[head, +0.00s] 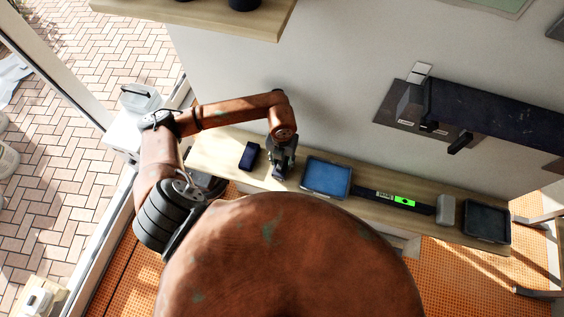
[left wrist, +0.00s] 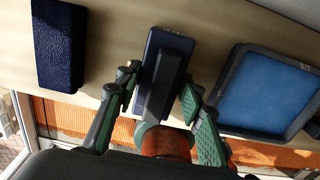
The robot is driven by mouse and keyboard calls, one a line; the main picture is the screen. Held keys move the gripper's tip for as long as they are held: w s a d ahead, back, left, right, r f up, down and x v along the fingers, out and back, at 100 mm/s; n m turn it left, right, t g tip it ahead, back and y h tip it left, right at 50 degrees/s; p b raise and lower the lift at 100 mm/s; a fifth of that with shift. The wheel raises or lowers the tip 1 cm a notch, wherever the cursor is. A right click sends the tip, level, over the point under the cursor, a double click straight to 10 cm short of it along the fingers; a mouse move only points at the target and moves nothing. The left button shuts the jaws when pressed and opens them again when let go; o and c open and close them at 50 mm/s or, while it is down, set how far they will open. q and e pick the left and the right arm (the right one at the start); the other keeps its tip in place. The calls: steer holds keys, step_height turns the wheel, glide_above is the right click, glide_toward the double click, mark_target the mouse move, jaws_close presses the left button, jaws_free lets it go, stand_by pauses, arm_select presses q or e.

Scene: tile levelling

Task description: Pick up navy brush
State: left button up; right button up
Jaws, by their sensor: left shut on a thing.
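The navy brush (left wrist: 158,82), a flat navy block with a raised dark grip along its top, is between the fingers of my left gripper (left wrist: 160,112) in the left wrist view. The gripper is shut on it, with one finger at each side. In the head view the left gripper (head: 281,168) points down at the wooden shelf, and the brush (head: 277,173) shows only as a small dark piece under it. I cannot tell whether the brush touches the shelf. My right gripper is in neither view.
A textured navy block (head: 249,156) lies left of the gripper on the shelf (head: 222,150). A blue-filled tray (head: 350,183) is close on the right. Further right are a level with a green display (head: 404,201), a grey block (head: 446,209) and a dark tray (head: 487,221).

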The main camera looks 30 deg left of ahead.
arm_select(q)
steer(key=shift+r, duration=0.45)
step_height(320, 180, up, 2)
steer(key=shift+r+b, duration=0.15)
steer(key=shift+b, duration=0.65)
steer(key=s+d+r+b, duration=0.2)
steer(key=s+d+r, duration=0.5)
steer(key=d, duration=0.5)
steer(key=shift+r, duration=1.4)
steer(key=shift+s, duration=0.1)
